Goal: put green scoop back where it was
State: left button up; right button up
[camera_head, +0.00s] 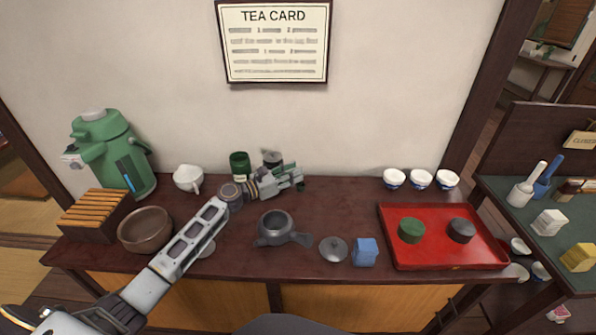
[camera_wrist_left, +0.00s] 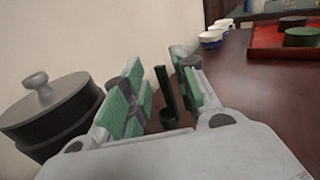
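The small dark green scoop (camera_wrist_left: 167,112) shows between the fingers of my left gripper in the left wrist view, its handle pointing up and its cup low. In the head view only a small dark green part of it (camera_head: 301,187) shows by the fingertips. My left gripper (camera_head: 291,178) is over the back of the counter, and its green-padded fingers (camera_wrist_left: 160,95) stand apart with gaps beside the scoop. Whether the scoop touches the counter is hard to tell. My right gripper is not in view.
A green canister (camera_head: 239,162) and a dark lidded pot (camera_wrist_left: 55,112) stand close beside the left gripper. The red tray (camera_head: 437,257) is at the right, with white cups (camera_head: 421,180) behind.

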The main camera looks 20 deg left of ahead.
pick_arm(q)
jog(key=v, duration=0.8)
jog(key=shift+s+a+p, duration=0.15)
jog(key=shift+s+p, duration=0.05)
jog(key=shift+p, duration=0.15)
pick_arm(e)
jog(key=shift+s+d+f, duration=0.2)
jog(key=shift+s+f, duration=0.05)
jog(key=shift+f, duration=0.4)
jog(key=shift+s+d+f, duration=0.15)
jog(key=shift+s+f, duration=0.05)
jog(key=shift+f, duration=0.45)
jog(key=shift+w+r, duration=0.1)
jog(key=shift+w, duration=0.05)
